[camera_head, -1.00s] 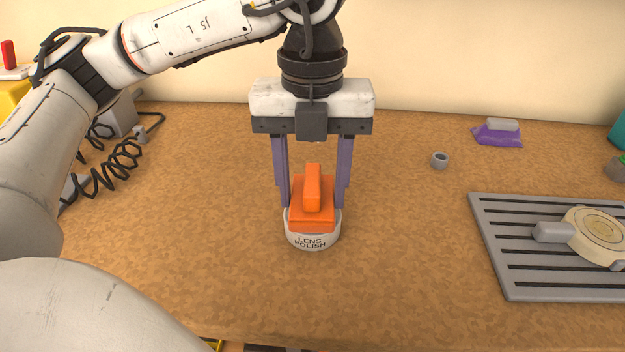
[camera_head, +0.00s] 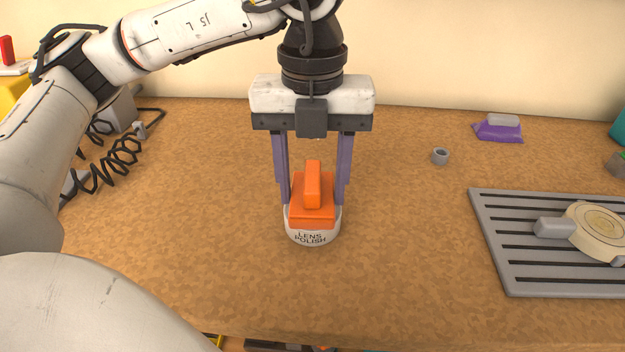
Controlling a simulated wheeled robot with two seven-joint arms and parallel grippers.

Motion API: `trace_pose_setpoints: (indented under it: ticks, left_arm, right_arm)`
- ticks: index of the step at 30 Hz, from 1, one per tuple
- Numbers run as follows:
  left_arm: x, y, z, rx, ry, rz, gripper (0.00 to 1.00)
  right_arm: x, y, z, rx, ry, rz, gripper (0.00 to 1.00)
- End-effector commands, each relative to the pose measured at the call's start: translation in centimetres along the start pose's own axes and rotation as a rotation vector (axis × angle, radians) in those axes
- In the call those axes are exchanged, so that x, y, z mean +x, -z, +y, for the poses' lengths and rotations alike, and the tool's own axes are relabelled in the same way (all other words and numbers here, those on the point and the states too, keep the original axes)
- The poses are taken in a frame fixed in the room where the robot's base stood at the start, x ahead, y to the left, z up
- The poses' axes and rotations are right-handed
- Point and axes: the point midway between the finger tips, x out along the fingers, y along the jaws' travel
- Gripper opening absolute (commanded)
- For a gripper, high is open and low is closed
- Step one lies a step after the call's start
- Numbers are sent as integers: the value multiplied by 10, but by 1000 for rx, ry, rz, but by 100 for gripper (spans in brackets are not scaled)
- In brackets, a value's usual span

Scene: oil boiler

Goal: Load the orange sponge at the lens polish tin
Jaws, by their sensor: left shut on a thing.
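The orange sponge (camera_head: 312,213), a block with an upright grip on top, sits in the mouth of the lens polish tin (camera_head: 312,238). The tin is a round pale pot with dark lettering, upright on the bench at the middle of the view. My left gripper (camera_head: 313,203) points straight down from above, with its two purple fingers on either side of the sponge, shut on it. The fingertips are down near the tin's rim and partly hidden. The sponge hides most of the tin's opening, so how deep it sits cannot be told. My right gripper is not in view.
A grey slotted tray (camera_head: 490,245) with a round cream-coloured part (camera_head: 597,232) lies at the right. A small grey ring (camera_head: 440,156) and a purple block with a grey grip (camera_head: 499,131) are behind it. Black coiled cable (camera_head: 105,175) lies at the left. The bench around the tin is clear.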

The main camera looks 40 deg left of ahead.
Motion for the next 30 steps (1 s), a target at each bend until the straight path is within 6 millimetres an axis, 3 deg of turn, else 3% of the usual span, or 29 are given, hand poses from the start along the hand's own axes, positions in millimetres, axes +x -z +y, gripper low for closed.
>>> trace_pose_setpoints:
  ticks: [30]
  left_arm:
    - [7,0,0,1,0,0,30]
  right_arm:
    - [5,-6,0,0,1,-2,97]
